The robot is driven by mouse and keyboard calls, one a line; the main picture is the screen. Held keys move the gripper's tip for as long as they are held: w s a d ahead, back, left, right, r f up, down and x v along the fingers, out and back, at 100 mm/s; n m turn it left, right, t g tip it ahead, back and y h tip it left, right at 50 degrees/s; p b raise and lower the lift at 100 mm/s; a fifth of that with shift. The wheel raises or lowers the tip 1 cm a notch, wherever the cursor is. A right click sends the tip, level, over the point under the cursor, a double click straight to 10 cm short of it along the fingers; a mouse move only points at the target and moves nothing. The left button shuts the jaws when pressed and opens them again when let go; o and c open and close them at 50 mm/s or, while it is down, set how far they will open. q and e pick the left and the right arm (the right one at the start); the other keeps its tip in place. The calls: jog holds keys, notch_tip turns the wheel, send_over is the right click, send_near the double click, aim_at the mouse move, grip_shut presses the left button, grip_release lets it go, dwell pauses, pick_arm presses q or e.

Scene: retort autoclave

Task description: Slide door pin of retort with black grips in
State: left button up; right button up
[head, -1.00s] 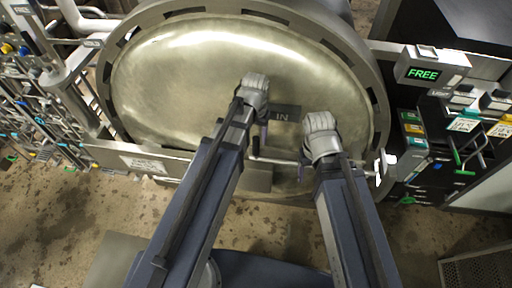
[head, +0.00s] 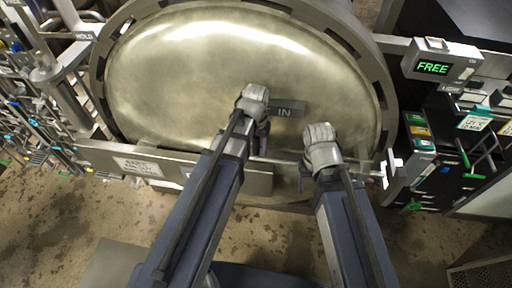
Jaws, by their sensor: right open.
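The round metal retort door (head: 190,75) fills the upper middle of the head view, with a dark plate (head: 287,108) reading "IN". The door pin (head: 345,171) is a thin horizontal rod across the door's lower part, running from a metal housing on the left toward a white bracket on the right. My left gripper (head: 263,140) is at the pin's left part, below the plate; its fingers are mostly hidden by the wrist. My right gripper (head: 304,177) is open at the pin's middle, and I cannot tell whether it touches it. No black grips are clearly visible.
A metal bar with a white label (head: 140,166) crosses the lower left. The white bracket (head: 391,168) stands at the right. A box reading "FREE" (head: 433,67) is at the upper right. Pipes and valves crowd the left, and coloured boxes the right. The floor in front looks mostly clear.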

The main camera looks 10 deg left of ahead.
pick_arm(q)
grip_shut()
dwell(1.2)
